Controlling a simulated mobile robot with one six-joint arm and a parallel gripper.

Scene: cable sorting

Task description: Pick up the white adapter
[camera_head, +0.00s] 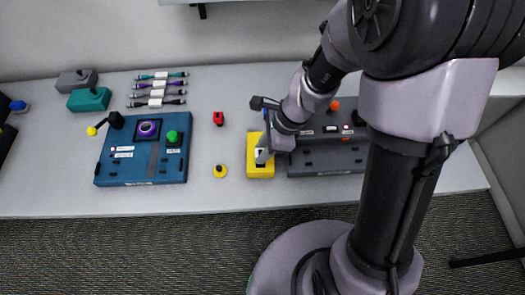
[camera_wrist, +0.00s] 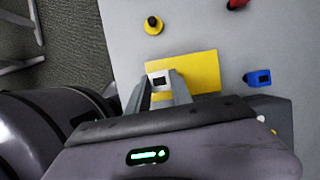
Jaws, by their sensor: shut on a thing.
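The white adapter (camera_wrist: 159,77) is a small block with a dark square face. In the wrist view it sits between the two fingertips of my gripper (camera_wrist: 162,84), over the yellow pad (camera_wrist: 203,72). In the head view my gripper (camera_head: 263,152) reaches down from the right onto the yellow pad (camera_head: 254,170), and a bit of the adapter shows as a white patch beside the fingers. My gripper is shut on the adapter. I cannot tell whether the adapter touches the pad or is slightly above it.
A blue panel (camera_head: 110,170) stands left, a dark panel (camera_head: 325,160) right, partly behind my arm. A red piece (camera_head: 218,118), a yellow round piece (camera_head: 220,171) and a blue piece (camera_wrist: 258,78) lie near the pad. Several cables (camera_head: 160,93) and a teal block (camera_head: 89,99) lie farther back.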

